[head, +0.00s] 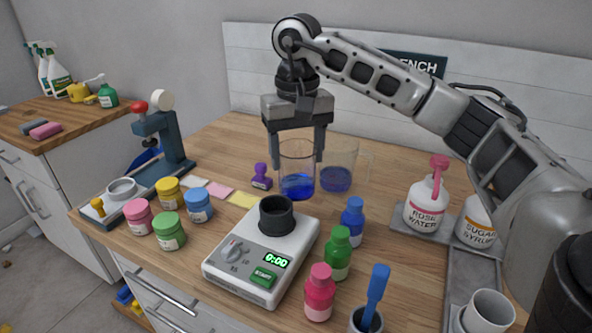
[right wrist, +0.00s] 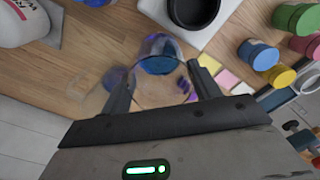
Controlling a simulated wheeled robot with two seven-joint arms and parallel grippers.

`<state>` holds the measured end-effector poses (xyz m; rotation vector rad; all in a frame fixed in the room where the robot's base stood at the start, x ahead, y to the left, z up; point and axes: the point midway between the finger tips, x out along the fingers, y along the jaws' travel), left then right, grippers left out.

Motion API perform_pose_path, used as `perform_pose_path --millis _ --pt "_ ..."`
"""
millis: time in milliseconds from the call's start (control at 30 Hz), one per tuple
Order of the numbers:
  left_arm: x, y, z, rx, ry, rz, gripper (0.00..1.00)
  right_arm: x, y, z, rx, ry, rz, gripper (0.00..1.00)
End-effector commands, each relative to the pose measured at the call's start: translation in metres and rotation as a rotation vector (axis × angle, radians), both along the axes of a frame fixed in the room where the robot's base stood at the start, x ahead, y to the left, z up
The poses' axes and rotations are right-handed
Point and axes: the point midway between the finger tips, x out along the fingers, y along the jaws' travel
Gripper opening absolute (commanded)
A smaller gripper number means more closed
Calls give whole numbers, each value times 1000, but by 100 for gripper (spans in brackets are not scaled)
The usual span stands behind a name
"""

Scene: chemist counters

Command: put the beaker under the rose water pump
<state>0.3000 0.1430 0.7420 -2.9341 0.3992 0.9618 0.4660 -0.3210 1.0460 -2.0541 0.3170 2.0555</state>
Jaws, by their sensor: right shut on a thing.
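The clear beaker (head: 297,175) with blue liquid is upright between the fingers of my right gripper (head: 295,148), which is shut on it. In the head view it is behind the white mixer's dark cup; I cannot tell its exact height over the counter. The right wrist view shows the beaker (right wrist: 160,62) between the fingertips (right wrist: 157,88). The rose water pump (head: 427,203), a white bottle with a pink pump head, stands to the right on a grey tray (head: 408,226). Whether anything is under its spout is unclear. My left gripper is not in view.
A clear jug (head: 339,178) with blue liquid stands close beside the beaker. A white timer device (head: 240,262) with a dark cup (head: 277,214) is in front. Blue (head: 352,220), green (head: 338,254) and pink (head: 319,292) bottles stand between it and the sugar syrup pump (head: 476,222) side.

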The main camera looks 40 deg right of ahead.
Motion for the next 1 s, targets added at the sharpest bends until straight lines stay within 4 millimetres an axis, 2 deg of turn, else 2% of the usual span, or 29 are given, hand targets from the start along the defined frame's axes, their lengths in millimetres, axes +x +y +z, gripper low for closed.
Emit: perform_pose_path --millis 267,500,967,1000 --pt "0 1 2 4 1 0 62 15 -7 -19 1 1 1 35" --pt "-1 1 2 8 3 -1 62 18 -10 -51 0 0 2 35" --pt "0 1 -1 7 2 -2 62 18 -10 -59 0 -2 1 35" --pt "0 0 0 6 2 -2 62 18 -10 -58 0 -2 1 70"
